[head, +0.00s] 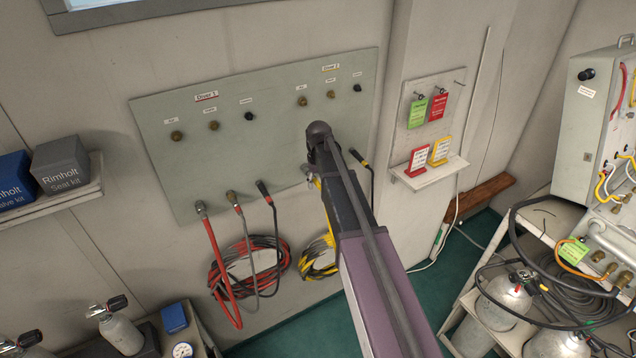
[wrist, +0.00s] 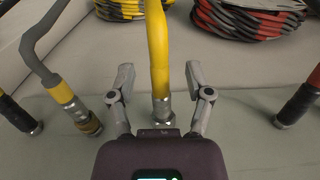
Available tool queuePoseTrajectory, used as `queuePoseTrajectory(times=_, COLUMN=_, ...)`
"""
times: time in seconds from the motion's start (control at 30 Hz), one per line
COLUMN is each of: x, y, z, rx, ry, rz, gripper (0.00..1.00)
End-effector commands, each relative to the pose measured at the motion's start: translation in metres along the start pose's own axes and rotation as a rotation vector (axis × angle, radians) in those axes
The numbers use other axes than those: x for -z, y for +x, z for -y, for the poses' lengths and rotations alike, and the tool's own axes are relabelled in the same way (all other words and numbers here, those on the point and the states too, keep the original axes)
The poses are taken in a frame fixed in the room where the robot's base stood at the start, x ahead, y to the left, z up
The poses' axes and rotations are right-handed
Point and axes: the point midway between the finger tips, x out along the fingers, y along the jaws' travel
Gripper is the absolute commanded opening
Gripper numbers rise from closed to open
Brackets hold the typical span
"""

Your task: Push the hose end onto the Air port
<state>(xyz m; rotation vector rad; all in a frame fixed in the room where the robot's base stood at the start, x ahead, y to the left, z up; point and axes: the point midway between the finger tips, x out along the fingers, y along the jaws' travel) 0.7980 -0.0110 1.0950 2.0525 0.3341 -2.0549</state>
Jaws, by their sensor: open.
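In the wrist view my gripper (wrist: 159,82) is open, with one finger on each side of a thick yellow hose (wrist: 158,45). The hose's metal end fitting (wrist: 162,112) lies between the fingers near the palm, and I see no clear grip on it. In the head view my arm hides most of that hose and my gripper. The grey panel (head: 215,165) carries a Diver 1 and a Diver 2 row of ports. The leftmost ports, Diver 1 (head: 176,136) and Diver 2 (head: 302,101), seem to be labelled Air; both are bare.
Beside the yellow hose are a grey hose end with a yellow band (wrist: 62,93) and a dark hose end (wrist: 297,104). Red (head: 201,210), grey (head: 233,200) and black (head: 263,190) hose ends sit at the panel's lower left. A tag shelf (head: 430,175) stands right of the panel.

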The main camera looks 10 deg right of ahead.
Motion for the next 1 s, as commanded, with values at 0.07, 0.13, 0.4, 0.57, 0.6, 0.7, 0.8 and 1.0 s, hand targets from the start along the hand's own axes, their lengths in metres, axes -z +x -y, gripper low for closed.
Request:
queuePoseTrajectory(times=0.07, x=-0.0001, y=-0.0002, z=-0.0001, rx=0.000, ry=0.000, rz=0.000, gripper=0.66)
queuePoseTrajectory(times=0.13, x=-0.0001, y=-0.0002, z=-0.0001, rx=0.000, ry=0.000, rz=0.000, gripper=0.66)
queuePoseTrajectory(times=0.4, x=-0.0002, y=-0.0002, z=-0.0003, rx=0.000, ry=0.000, rz=0.000, gripper=0.00)
queuePoseTrajectory(times=0.57, x=-0.0002, y=-0.0002, z=-0.0004, rx=0.000, ry=0.001, rz=0.000, gripper=0.00)
queuePoseTrajectory(times=0.6, x=-0.0003, y=-0.0002, z=-0.0004, rx=0.000, ry=0.001, rz=0.000, gripper=0.00)
queuePoseTrajectory(times=0.7, x=-0.0009, y=-0.0002, z=-0.0004, rx=0.000, ry=0.001, rz=0.000, gripper=0.00)
queuePoseTrajectory(times=0.8, x=-0.0022, y=-0.0001, z=-0.0005, rx=0.000, ry=0.001, rz=0.001, gripper=0.00)
queuePoseTrajectory(times=1.0, x=-0.0053, y=-0.0001, z=-0.0005, rx=0.000, ry=0.001, rz=0.001, gripper=0.00)
